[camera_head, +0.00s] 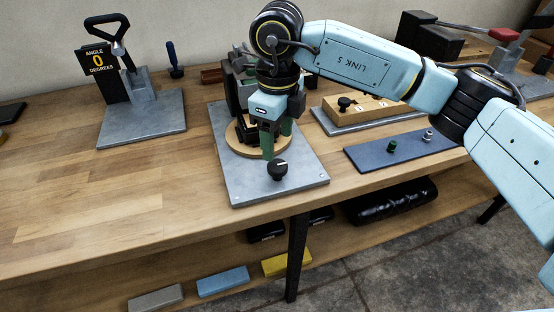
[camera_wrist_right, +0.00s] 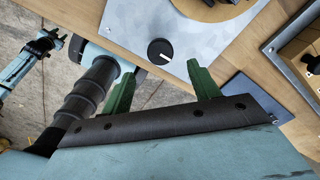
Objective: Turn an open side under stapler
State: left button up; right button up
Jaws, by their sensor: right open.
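A grey metal plate (camera_head: 235,182) on the bench carries a round wooden turntable (camera_head: 240,142) and a black knob (camera_head: 278,170) with a white mark at its front. A dark upright stapler body (camera_head: 236,88) stands at the turntable, partly hidden behind my right arm. My right gripper (camera_head: 277,140) points down over the turntable's front right, behind the knob, with green fingers apart. In the right wrist view the knob (camera_wrist_right: 160,51) shows beyond and between the open fingertips (camera_wrist_right: 161,70), and nothing is held. What seems to be my left gripper (camera_wrist_right: 43,42) shows small at the upper left there.
A wooden block fixture (camera_head: 372,109) and a blue plate with pegs (camera_head: 405,148) lie to the right. Coloured blocks (camera_head: 222,281) sit on the lower shelf. The bench's front left is clear.

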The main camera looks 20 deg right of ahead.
aim_at(277, 165)
notch_tip(277, 165, down, 7)
jog(key=shift+r+b, duration=0.1)
jog(key=shift+b, duration=0.3)
pick_arm(q)
jog(key=w, duration=0.2)
jog(key=shift+w+d+r, duration=0.2)
jog(key=shift+w+r, duration=0.15)
jog(key=shift+r, duration=0.05)
pick_arm(e)
jog(key=c, duration=1)
jog(key=shift+o, duration=0.2)
pick_arm(q)
jog(key=shift+f, duration=0.1)
